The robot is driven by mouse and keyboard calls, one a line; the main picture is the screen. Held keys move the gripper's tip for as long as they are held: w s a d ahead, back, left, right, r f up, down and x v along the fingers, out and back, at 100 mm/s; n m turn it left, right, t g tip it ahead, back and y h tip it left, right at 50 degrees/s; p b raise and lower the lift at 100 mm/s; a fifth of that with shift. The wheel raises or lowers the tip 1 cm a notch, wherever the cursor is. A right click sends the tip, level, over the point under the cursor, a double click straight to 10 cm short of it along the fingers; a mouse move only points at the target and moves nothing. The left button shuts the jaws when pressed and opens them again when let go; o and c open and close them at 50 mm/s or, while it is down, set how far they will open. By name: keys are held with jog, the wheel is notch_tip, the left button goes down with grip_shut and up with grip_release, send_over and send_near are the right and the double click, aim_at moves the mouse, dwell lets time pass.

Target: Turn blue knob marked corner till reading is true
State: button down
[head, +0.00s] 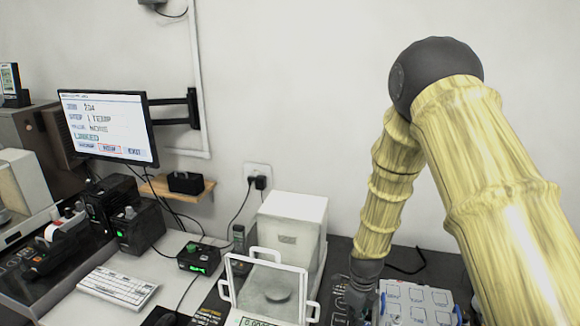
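A weighing balance (312,240) with a clear draft shield (265,285) stands at the bottom centre, its round pan (277,295) inside. Its display (258,322) shows zeros but is cut off by the lower picture edge. I cannot make out a blue knob or a marked corner. A small black box (200,258) with a green lit display and knobs sits left of the balance; its reading is too small to read. My gripper (350,298) is low, just right of the balance and beside a pale tray. It is dark and small, and its fingers cannot be made out.
A wall monitor (108,125) shows a few lines of text. A keyboard (118,287) and black devices (138,225) fill the left side. A compartmented pale tray (418,303) stands right of my gripper. A small wooden shelf (178,190) juts from the wall.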

jog(key=shift+s+f, duration=0.4)
jog(key=shift+f, duration=0.15)
jog(key=shift+w+d+r+p, duration=0.15)
jog(key=shift+w+d+p, duration=0.25)
jog(key=shift+p, duration=0.4)
jog(key=shift+d, duration=0.25)
dwell(0.3)
jog(key=shift+w+a+r+p, duration=0.1)
jog(key=shift+w+a+p, duration=0.1)
jog(key=shift+w+p, duration=0.2)
jog(key=r+p, duration=0.1)
jog(key=r, duration=0.1)
jog(key=r+p, duration=0.1)
jog(key=p, duration=0.1)
jog(key=r+p, duration=0.1)
jog(key=r, duration=0.1)
jog(key=shift+w+a+r+p, duration=0.1)
jog(key=shift+w+r+p, duration=0.2)
jog(key=shift+w+r, duration=0.1)
jog(key=shift+s, duration=0.1)
